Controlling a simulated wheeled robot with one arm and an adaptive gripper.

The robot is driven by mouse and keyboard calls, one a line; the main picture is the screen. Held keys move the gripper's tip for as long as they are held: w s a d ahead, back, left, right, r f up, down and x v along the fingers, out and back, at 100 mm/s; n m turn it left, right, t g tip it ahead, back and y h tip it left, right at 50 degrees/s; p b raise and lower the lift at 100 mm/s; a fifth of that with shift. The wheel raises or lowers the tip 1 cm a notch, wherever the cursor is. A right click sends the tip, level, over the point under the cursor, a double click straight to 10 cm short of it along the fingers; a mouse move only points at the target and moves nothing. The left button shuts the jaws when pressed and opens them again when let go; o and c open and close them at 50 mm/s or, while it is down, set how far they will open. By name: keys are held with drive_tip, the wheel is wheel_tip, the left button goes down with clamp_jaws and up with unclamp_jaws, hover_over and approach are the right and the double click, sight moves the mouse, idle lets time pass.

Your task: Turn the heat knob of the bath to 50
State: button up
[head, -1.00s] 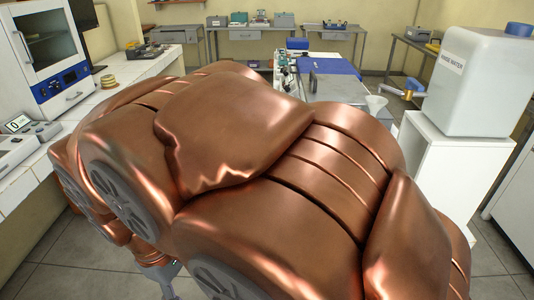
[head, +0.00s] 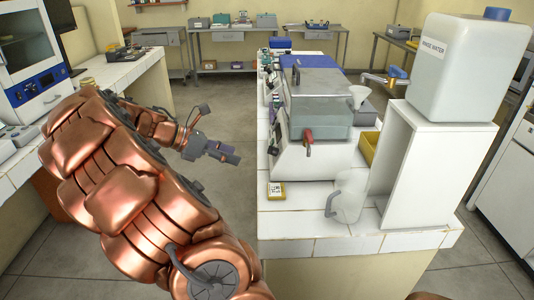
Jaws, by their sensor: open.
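The bath (head: 320,122) is a metal tank with a grey lid in a white housing. It stands on the white tiled bench right of centre. Dark knob-like parts (head: 274,98) show along its left side, steeply angled to me. I cannot tell which is the heat knob or read any scale. A red-handled tap (head: 308,136) sits on its near side. My gripper (head: 228,153) is open and empty, in the air over the aisle left of the bath, apart from it. My copper arm reaches up to it from the lower left.
A clear jug (head: 346,200) and a small yellow-framed device (head: 276,190) stand on the near bench. A rinse water tank (head: 458,72) stands on a white stand (head: 430,175) at right. An incubator (head: 30,55) is on the left bench. The aisle floor is clear.

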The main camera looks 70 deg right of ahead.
sight(273, 151)
drive_tip(key=w+d+f+n+g+h+b, duration=0.1)
drive_tip(key=d+f+n, duration=0.2)
drive_tip(key=d, duration=0.3)
drive_tip(key=w+d+f+n+g, duration=0.1)
drive_tip(key=d+f+n+g, duration=0.15)
drive_tip(key=d, duration=0.35)
drive_tip(key=shift+n+t+h, duration=0.3)
drive_tip(key=shift+n+t, duration=0.15)
drive_tip(key=shift+t, duration=0.1)
drive_tip(key=shift+p+x, duration=0.4)
drive_tip(key=shift+x, duration=3.7)
drive_tip(key=shift+s+a, duration=0.15)
clamp_jaws()
